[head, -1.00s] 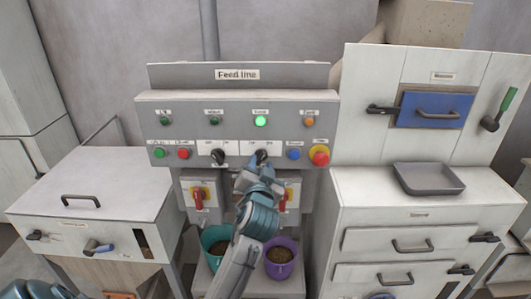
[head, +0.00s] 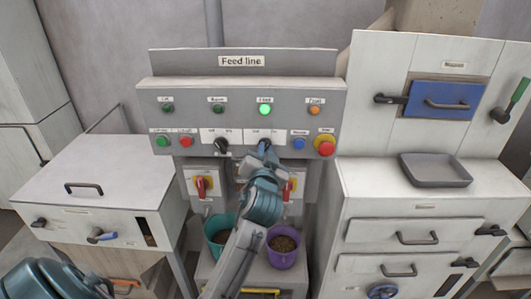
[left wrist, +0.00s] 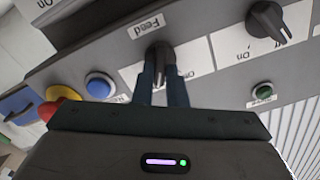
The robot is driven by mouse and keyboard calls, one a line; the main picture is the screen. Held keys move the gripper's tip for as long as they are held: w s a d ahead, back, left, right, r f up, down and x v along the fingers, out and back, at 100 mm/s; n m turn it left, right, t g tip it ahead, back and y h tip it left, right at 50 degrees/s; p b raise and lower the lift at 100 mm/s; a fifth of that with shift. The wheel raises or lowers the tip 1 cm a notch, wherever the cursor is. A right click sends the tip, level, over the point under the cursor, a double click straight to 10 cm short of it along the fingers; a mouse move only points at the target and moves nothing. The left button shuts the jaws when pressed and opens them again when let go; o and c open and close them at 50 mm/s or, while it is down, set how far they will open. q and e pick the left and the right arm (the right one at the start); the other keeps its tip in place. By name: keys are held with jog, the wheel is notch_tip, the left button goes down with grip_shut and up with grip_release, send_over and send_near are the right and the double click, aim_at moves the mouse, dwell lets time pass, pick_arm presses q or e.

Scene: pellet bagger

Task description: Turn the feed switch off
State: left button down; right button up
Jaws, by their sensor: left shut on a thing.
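The feed switch (head: 264,145) is a black rotary knob on the grey Feed line panel, on a white Off/On plate. My left gripper (head: 264,152) reaches it from below and is shut on it. In the left wrist view, the fingers (left wrist: 162,85) lie on both sides of the feed switch (left wrist: 160,52). There the knob stands nearly upright in the picture, unlike the slanted neighbouring knob. The Feed lamp (head: 265,109) above it glows bright green. My fingers partly cover the knob in the head view. My right gripper is not in view.
A second black knob (head: 222,146) is left of the feed switch. A blue button (head: 299,143) and a red emergency button (head: 326,147) are to its right. Red-handled switches and a teal bucket (head: 219,232) and purple bucket (head: 283,247) are below.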

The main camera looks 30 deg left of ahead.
pick_arm(q)
jog(key=shift+s+a+n+b, duration=0.1)
jog(key=shift+n+b, duration=1.9)
jog(key=shift+n, duration=0.95)
jog(key=shift+a+n+b, duration=0.1)
jog(key=shift+n+b, duration=1.9)
jog(key=shift+n, duration=0.95)
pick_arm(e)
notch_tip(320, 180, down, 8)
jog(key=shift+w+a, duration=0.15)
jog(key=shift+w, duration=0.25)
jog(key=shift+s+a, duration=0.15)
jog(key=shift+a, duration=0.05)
pick_arm(q)
jog(key=c, duration=1.5)
grip_release()
jog(key=shift+o, duration=0.2)
jog(key=shift+w+a+f, duration=0.1)
jog(key=shift+w+f, duration=0.05)
jog(key=shift+w, duration=0.05)
jog(key=shift+s, duration=0.1)
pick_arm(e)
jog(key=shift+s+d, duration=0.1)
